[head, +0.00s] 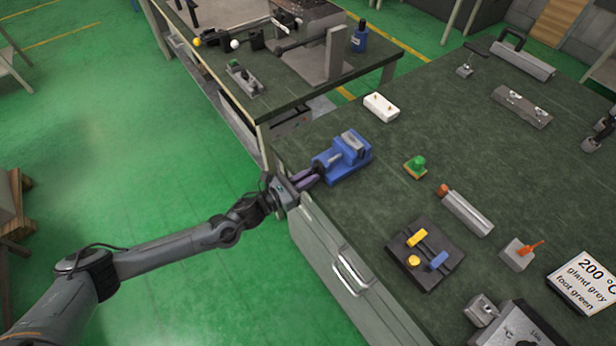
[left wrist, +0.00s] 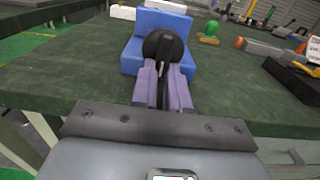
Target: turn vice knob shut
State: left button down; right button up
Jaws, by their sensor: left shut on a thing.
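The blue vice (head: 347,157) stands near the left edge of the dark green worktop, with its knob side facing my left arm. Its round black knob (left wrist: 162,44) shows in the left wrist view, in front of the blue vice body (left wrist: 160,22). My left gripper (head: 316,172) reaches in from the left at the worktop edge. Its purple fingers (left wrist: 163,82) are closed on the knob, one on each side of a dark bar. The fingers partly hide the knob. My right gripper cannot be made out.
A white block (head: 381,106) lies behind the vice. A green-knobbed part (head: 416,166) stands to its right. A dark fixture (head: 408,272) with yellow and blue pieces lies nearer. A drawer handle (head: 350,272) is below the edge. Open floor lies left.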

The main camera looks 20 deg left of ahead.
pick_arm(q)
jog(key=c, duration=1.1)
grip_release()
jog(key=p+v, duration=0.1)
jog(key=v, duration=1)
